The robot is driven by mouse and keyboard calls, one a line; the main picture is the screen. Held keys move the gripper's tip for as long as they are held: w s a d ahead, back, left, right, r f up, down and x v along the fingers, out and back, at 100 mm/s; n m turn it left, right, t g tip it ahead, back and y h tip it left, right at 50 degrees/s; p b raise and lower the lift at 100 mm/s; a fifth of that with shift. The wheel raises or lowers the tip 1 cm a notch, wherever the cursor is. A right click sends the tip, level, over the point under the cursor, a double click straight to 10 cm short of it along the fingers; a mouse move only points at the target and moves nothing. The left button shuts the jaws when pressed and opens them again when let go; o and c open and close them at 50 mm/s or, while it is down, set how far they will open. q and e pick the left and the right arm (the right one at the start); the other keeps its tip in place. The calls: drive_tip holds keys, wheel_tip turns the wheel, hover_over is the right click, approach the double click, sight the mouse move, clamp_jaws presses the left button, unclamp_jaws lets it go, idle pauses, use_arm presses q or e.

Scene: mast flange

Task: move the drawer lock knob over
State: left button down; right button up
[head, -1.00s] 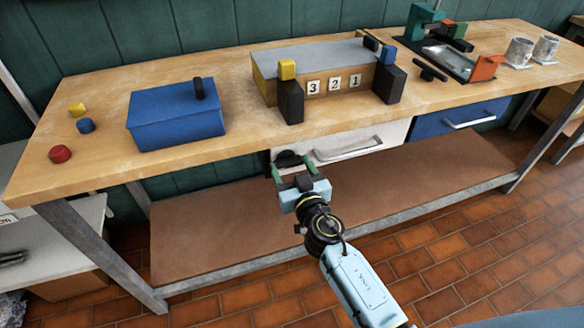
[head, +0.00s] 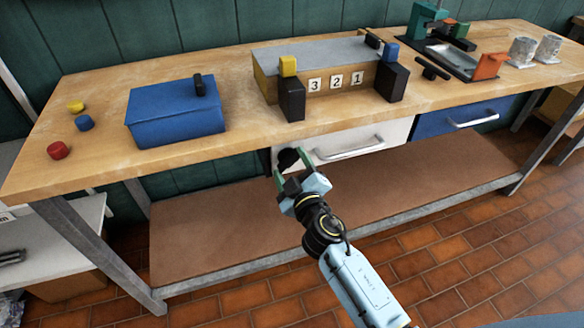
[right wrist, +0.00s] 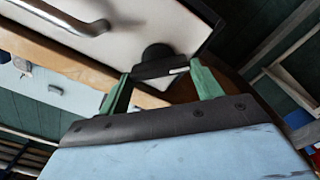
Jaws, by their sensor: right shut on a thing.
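The black lock knob (head: 287,157) is on the left end of the white drawer front (head: 345,140) under the bench top. My right gripper (head: 293,166) is in front of it, with its green fingers on either side of the knob's grip bar, closed on it. In the right wrist view the knob (right wrist: 158,62) sits between the two green fingertips (right wrist: 161,80), against the pale drawer front. The gripper looks rolled, with one finger higher than the other. The knob is partly hidden by the fingers in the head view. My left gripper is out of view.
The white drawer has a silver bar handle (head: 350,150) right of the knob. A blue drawer (head: 435,122) is further right. The bench top (head: 230,148) overhangs above, and a brown lower shelf (head: 400,175) lies below. A blue box (head: 175,115) stands on the bench.

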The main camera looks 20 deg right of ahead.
drive_tip(key=n, duration=0.3)
drive_tip(key=shift+f+n, duration=0.1)
drive_tip(key=shift+n, duration=0.8)
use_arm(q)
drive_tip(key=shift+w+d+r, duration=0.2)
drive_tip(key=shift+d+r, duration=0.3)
use_arm(e)
drive_tip(key=n, duration=0.4)
drive_tip(key=shift+a+f, duration=0.1)
drive_tip(key=shift+n, duration=0.3)
drive_tip(key=o, duration=1)
